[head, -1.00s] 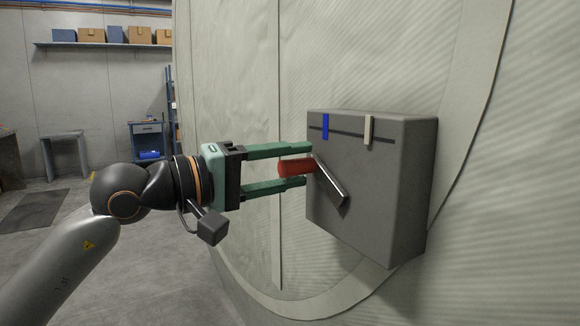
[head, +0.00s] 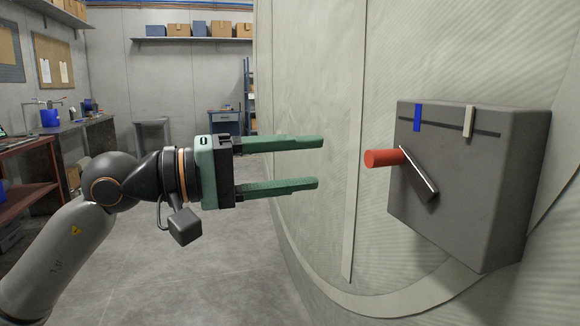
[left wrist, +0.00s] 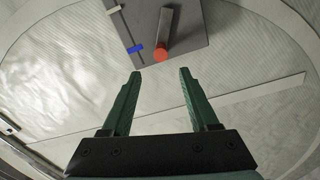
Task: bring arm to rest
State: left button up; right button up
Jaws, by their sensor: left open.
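My left gripper (head: 320,163) is open and empty, its two green fingers pointing right toward the wall box. A clear gap parts the fingertips from the red knob (head: 383,158). The knob sits at the end of a metal lever (head: 420,175) on the front of a grey box (head: 465,185). In the left wrist view the open fingers (left wrist: 157,73) point at the box (left wrist: 187,25), with the red knob (left wrist: 162,54) just beyond them. My right gripper shows in neither view.
The box is fixed to the pale quilted chamber wall (head: 310,110) and carries a slot with a blue marker (head: 417,118) and a cream marker (head: 468,121). A workbench (head: 75,127) and a shelf (head: 190,39) stand far off. The floor around my arm is clear.

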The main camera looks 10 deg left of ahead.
pick_arm(q)
jog(key=shift+s+a, duration=0.3)
jog(key=shift+a, duration=0.15)
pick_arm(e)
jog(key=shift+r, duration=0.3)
